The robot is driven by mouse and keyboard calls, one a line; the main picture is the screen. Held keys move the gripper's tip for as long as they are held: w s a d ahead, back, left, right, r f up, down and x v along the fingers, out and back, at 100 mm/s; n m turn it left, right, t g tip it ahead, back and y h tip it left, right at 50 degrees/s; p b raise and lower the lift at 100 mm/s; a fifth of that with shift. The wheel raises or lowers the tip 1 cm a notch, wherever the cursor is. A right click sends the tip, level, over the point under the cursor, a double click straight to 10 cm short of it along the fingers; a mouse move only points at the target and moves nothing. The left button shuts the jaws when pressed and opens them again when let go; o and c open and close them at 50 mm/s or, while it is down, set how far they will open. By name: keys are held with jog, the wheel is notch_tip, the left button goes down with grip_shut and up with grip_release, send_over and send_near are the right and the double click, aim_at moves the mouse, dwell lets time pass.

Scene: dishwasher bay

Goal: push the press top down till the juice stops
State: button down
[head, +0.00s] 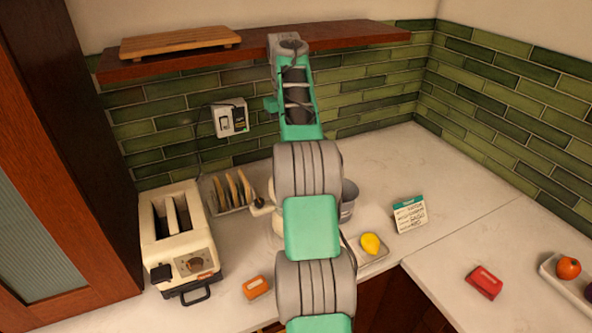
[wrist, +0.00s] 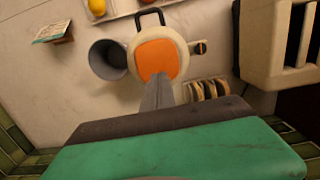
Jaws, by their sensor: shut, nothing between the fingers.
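The juice press is a cream round body with an orange top (wrist: 157,58) and a black loop handle, seen from above in the wrist view. No juice is visible.
A toaster (head: 181,240) and a toast rack (head: 220,207) stand left of the press. A lemon (head: 370,243) on a small tray and a card (head: 409,213) are to the right. A shelf (head: 350,37) hangs above. The right counter is mostly clear.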

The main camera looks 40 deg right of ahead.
jog(key=f, duration=0.2)
jog(key=f+b, duration=0.1)
jog(key=f, duration=0.1)
jog(key=s+f+b, duration=0.1)
jog(key=f, duration=0.1)
jog(key=shift+d, duration=0.2)
jog(key=shift+f+b, duration=0.25)
jog(key=shift+b, duration=0.15)
